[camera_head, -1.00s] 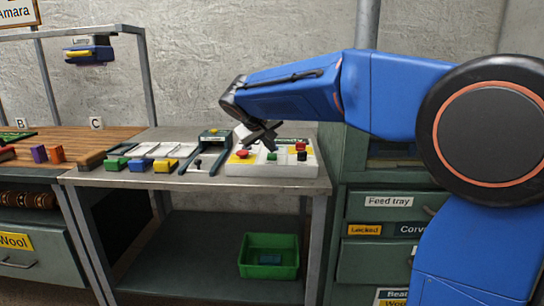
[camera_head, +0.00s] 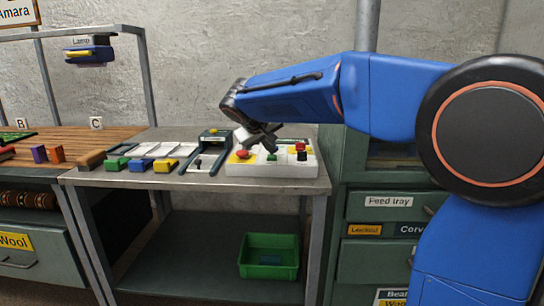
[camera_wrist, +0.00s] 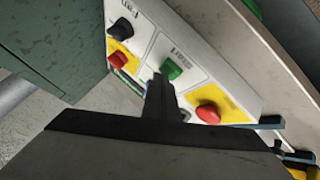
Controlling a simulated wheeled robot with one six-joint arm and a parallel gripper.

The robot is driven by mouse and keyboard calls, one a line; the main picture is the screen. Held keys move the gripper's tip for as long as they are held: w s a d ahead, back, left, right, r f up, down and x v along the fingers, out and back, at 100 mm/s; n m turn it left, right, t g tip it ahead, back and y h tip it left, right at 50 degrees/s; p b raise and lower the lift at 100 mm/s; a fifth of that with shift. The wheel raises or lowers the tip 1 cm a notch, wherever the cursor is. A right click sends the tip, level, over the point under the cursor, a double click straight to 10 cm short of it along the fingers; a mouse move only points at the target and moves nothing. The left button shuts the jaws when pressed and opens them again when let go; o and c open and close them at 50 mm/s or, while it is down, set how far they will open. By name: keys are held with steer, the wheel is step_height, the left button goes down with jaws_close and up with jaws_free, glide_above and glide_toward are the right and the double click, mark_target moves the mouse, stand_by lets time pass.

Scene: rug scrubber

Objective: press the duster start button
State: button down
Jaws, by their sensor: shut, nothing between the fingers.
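A white control panel (camera_head: 270,170) sits on the grey bench. Its green button (camera_head: 272,157) is in the middle, and the same green button (camera_wrist: 171,69) shows in the wrist view below a small label I cannot read surely. A red button on yellow (camera_wrist: 208,112) is on one side. Another red button on yellow (camera_wrist: 118,60) and a black knob (camera_wrist: 122,28) are on the other. My gripper (camera_wrist: 160,82) is shut and empty, its tips right beside the green button in the wrist view. I cannot tell whether they touch it.
Left of the panel are a dark-framed device (camera_head: 207,150) and green, blue and yellow blocks (camera_head: 139,164). A green bin (camera_head: 268,272) stands on the lower shelf. A green cabinet (camera_head: 385,205) stands close on the right.

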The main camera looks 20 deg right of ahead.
mark_target(271, 157)
steer(key=shift+f, duration=0.15)
stand_by(0.4)
steer(key=shift+r, duration=0.95)
steer(key=shift+r, duration=2.5)
steer(key=s+d+f+g+y, duration=0.1)
steer(key=s+d+f, duration=0.2)
steer(key=s, duration=0.5)
steer(key=s+d+f+y, duration=0.1)
steer(key=s+d+f, duration=0.25)
steer(key=s, duration=0.35)
steer(key=s+d+f+g+y, duration=0.15)
steer(key=s+f, duration=0.25)
steer(key=s, duration=0.4)
steer(key=s+f+m+y, duration=0.1)
steer(key=s+f+y, duration=0.1)
steer(key=s+f, duration=1.3)
steer(key=s, duration=0.4)
steer(key=shift+s+m, duration=0.15)
steer(key=shift+m, duration=0.25)
